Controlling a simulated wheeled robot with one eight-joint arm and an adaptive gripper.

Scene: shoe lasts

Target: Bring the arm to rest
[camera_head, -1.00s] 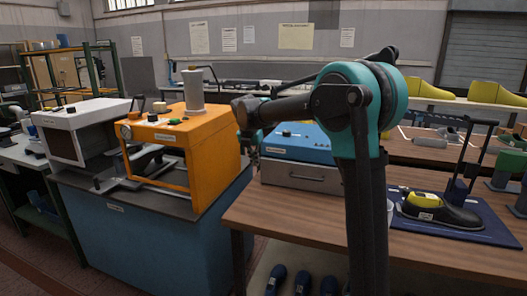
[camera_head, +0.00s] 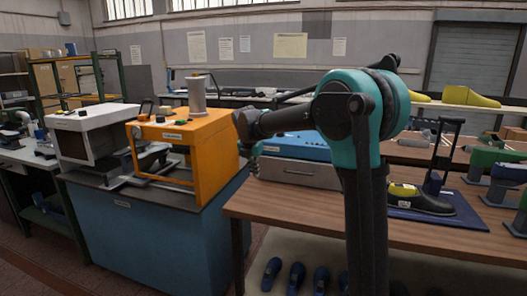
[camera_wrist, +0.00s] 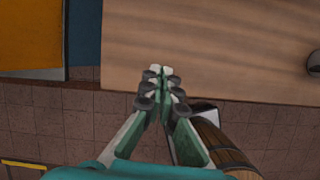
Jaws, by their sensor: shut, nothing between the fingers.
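My gripper (camera_wrist: 161,74) shows in the wrist view with its two fingers together and nothing between them. It points down, over the near edge of the wooden table (camera_wrist: 210,50), and the floor shows below that edge. How high it is above the table is hard to tell. In the head view my arm stands bent in front of the table, with its forearm reaching left; the gripper's fingers are hidden there.
An orange machine (camera_head: 210,160) and a white machine (camera_head: 105,125) stand on a blue cabinet (camera_head: 165,225) at left. A blue-topped box (camera_head: 305,171) sits on the table behind my arm. A dark shoe (camera_head: 420,201) rests on a blue mat (camera_head: 455,222) at right.

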